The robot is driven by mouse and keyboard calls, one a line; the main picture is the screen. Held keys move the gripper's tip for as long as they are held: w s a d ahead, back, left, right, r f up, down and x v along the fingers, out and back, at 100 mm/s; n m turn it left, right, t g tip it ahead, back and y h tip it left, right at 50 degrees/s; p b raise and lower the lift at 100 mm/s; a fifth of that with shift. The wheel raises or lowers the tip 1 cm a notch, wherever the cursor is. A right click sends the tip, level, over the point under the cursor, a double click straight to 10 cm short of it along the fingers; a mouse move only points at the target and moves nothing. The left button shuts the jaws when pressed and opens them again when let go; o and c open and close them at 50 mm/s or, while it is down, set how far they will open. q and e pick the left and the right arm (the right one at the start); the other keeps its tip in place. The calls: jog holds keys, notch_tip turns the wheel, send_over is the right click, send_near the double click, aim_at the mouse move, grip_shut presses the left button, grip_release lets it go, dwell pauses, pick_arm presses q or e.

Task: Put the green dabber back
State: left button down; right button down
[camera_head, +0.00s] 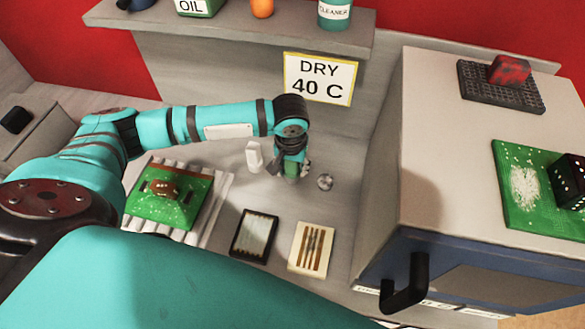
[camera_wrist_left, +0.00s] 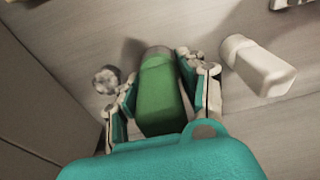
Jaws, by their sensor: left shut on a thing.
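The green dabber (camera_wrist_left: 160,95) is between the fingers of my left gripper (camera_wrist_left: 163,90), which is shut on it. In the head view the dabber (camera_head: 291,169) shows as a small green patch under my left gripper (camera_head: 292,172), above the grey bench behind the trays. A white dabber (camera_head: 254,155) stands just to its left; it also shows at the right in the left wrist view (camera_wrist_left: 258,66). A small round grey piece (camera_head: 325,182) is just right of the gripper. I cannot tell whether the green dabber touches the bench. My right gripper is not seen.
A green board (camera_head: 190,208) lies on a ribbed pale rack at the left. A dark tray (camera_head: 254,236) and a pale tray with brown sticks (camera_head: 311,248) lie in front. A large grey cabinet with a dark handle (camera_head: 407,290) stands at the right. A shelf (camera_head: 240,27) overhangs the back.

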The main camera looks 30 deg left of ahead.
aim_at(292, 172)
pick_arm(q)
jog(key=shift+w+a, duration=0.15)
jog(key=shift+w, duration=0.25)
jog(key=shift+f, duration=0.2)
notch_tip(292, 172, down, 2)
jog(key=shift+f+p, duration=0.1)
jog(key=shift+p, duration=0.3)
jog(key=shift+f, duration=0.5)
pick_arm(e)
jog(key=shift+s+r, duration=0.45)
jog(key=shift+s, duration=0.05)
pick_arm(q)
jog(key=c, duration=0.7)
grip_release()
jog(key=shift+f, duration=0.1)
jog(key=shift+c, duration=0.2)
jog(key=r, duration=0.4)
jog(key=s+r+b, duration=0.1)
jog(key=r, duration=0.7)
jog(key=shift+s+d+r, duration=0.1)
jog(key=shift+s+d, duration=0.15)
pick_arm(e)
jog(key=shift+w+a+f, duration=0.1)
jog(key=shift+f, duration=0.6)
